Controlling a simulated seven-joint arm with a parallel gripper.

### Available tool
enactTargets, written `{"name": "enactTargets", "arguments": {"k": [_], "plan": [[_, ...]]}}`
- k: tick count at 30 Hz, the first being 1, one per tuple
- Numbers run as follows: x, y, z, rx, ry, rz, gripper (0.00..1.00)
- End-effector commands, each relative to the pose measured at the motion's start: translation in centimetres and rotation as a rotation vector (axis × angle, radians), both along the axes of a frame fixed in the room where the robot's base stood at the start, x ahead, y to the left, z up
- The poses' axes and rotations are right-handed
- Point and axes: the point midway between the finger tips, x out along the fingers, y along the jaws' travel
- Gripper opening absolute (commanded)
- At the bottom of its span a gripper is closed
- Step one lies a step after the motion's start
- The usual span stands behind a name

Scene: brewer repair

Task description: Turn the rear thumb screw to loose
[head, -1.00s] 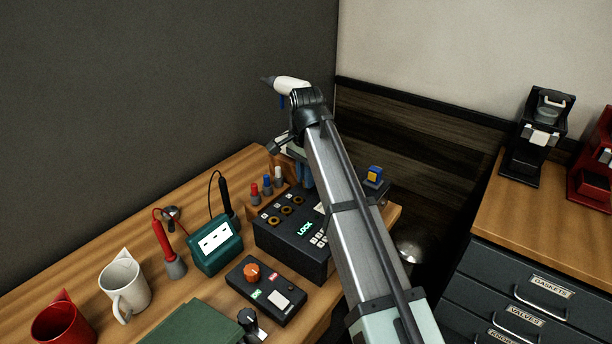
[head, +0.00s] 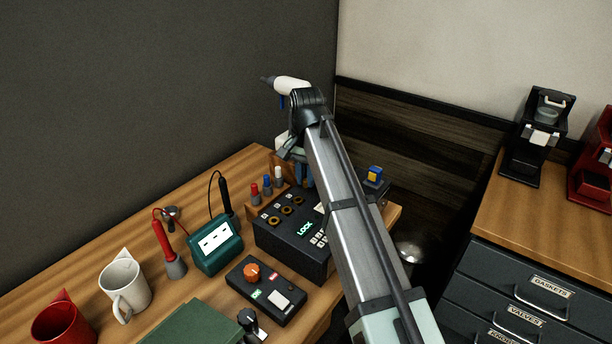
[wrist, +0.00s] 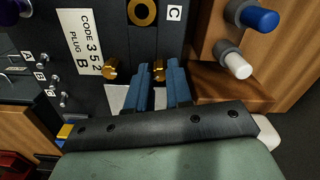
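In the wrist view, two brass thumb screws stand on the end of the black control box (head: 295,245), below a white label reading "CODE 352 PLUG B" (wrist: 92,42). The left screw (wrist: 112,70) is free. The right screw (wrist: 159,70), on the side nearer the wooden peg block, appears to be the rear one. My gripper's (wrist: 159,73) two blue fingers stand on either side of it and appear shut on it. In the head view my arm hides both screws and most of my gripper (head: 300,172). The box's display reads LOCK.
A wooden peg block (wrist: 215,82) with a blue peg (wrist: 258,17) and a white peg (wrist: 236,65) stands close right of my fingers. A teal meter (head: 216,246), a black knob panel (head: 266,291) and mugs (head: 124,286) are on the bench. A drawer cabinet (head: 540,270) stands right.

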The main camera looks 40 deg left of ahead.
Motion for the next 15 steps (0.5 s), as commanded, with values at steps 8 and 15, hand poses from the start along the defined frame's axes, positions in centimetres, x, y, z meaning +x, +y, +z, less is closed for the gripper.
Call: {"name": "enactTargets", "arguments": {"k": [8,15], "plan": [[-0.01,0.00,0.00,0.000,0.000,-0.001,0.44],[0.01,0.01,0.00,0.000,0.000,-0.005,0.44]]}}
